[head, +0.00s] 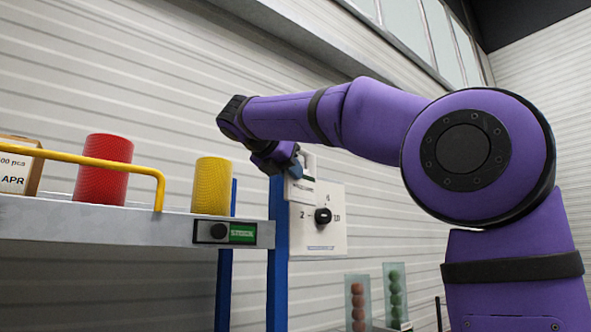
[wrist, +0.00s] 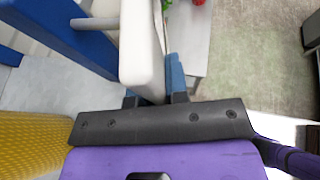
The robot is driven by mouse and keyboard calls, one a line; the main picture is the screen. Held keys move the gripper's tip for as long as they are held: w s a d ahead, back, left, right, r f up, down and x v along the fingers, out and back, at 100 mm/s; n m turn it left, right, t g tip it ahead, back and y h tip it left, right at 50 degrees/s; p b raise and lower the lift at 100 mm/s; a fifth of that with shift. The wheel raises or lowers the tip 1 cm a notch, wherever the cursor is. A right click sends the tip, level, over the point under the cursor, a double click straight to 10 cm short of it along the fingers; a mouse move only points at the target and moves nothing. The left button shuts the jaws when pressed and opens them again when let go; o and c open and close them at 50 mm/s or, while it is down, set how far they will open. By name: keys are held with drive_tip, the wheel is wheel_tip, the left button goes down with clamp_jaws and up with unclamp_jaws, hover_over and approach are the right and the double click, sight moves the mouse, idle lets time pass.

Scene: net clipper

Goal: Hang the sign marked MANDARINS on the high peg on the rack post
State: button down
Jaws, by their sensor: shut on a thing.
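My gripper (head: 288,162) is at the upper part of the blue rack post (head: 278,255). In the wrist view its fingers (wrist: 155,98) are shut on a thick white plate, the sign (wrist: 140,48). No lettering on it can be read, so I cannot confirm MANDARINS. A pale round peg (wrist: 95,23) sticks out from the blue post (wrist: 68,40) towards the plate. Its tip meets the plate's edge in the picture; I cannot tell whether it touches or passes through anything. The peg cannot be made out in the head view.
A white panel with a black knob (head: 322,215) is just right of the post. The shelf (head: 120,225) at left carries a yellow roll (head: 212,186), a red roll (head: 103,168), a carton (head: 20,165) and a yellow rail. Two clear packs (head: 396,295) stand low behind.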

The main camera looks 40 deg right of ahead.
drive_tip(key=shift+w+f, duration=0.25)
drive_tip(key=shift+w, duration=0.5)
drive_tip(key=shift+w+f, duration=0.3)
drive_tip(key=shift+w, duration=0.4)
drive_tip(key=shift+w+f, duration=0.25)
drive_tip(key=shift+w, duration=0.5)
drive_tip(key=shift+a, duration=0.1)
drive_tip(key=c, duration=1.1)
unclamp_jaws()
drive_tip(key=shift+o, duration=0.2)
drive_tip(key=v, duration=1)
drive_tip(key=shift+a, duration=0.35)
drive_tip(key=shift+s, duration=0.1)
